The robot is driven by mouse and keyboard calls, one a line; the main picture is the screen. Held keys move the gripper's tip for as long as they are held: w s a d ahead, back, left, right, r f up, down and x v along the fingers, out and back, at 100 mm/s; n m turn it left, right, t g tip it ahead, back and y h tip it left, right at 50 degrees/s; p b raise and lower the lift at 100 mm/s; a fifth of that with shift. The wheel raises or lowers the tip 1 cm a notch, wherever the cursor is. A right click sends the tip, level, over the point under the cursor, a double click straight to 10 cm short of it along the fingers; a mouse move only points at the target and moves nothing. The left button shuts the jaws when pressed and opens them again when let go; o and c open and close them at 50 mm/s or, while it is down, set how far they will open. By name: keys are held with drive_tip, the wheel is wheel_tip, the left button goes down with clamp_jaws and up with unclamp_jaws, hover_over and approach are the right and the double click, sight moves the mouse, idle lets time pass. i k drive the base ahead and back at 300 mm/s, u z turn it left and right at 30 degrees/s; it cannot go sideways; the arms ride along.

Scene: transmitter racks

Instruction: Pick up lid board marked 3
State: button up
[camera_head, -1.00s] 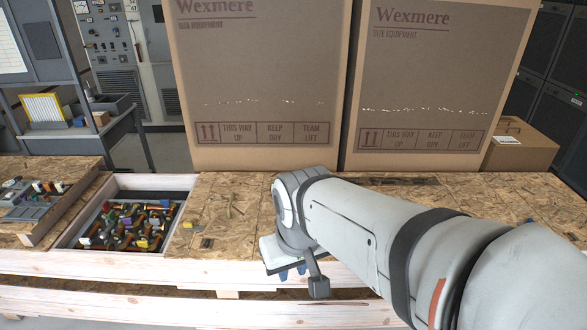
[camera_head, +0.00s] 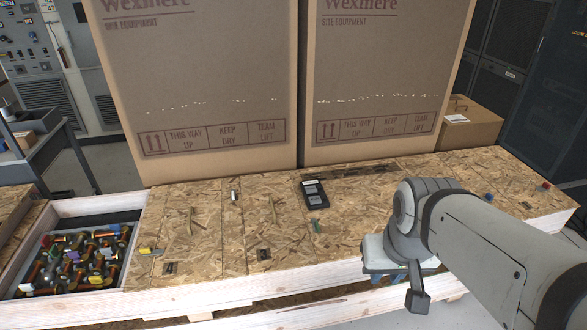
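Several chipboard lid boards lie side by side on a pale wooden crate (camera_head: 215,298) in the head view. One board (camera_head: 180,222) is next to the open bay at left, and another (camera_head: 270,222) lies to its right. My gripper (camera_head: 395,278) hangs at the front edge of the crate, at right of centre, apart from those two boards. My wrist hides most of it, and its finger opening is not clear.
The open bay (camera_head: 45,228) at left holds a jumble of coloured parts. A black device (camera_head: 313,194), a small silver cylinder (camera_head: 234,197) and other small items lie on the boards. Two large cartons (camera_head: 200,90) (camera_head: 385,90) stand along the back; a smaller box (camera_head: 470,122) is at right.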

sight(278, 238)
drive_tip(key=u, duration=0.05)
drive_tip(key=i, duration=1)
drive_tip(key=z, duration=0.1)
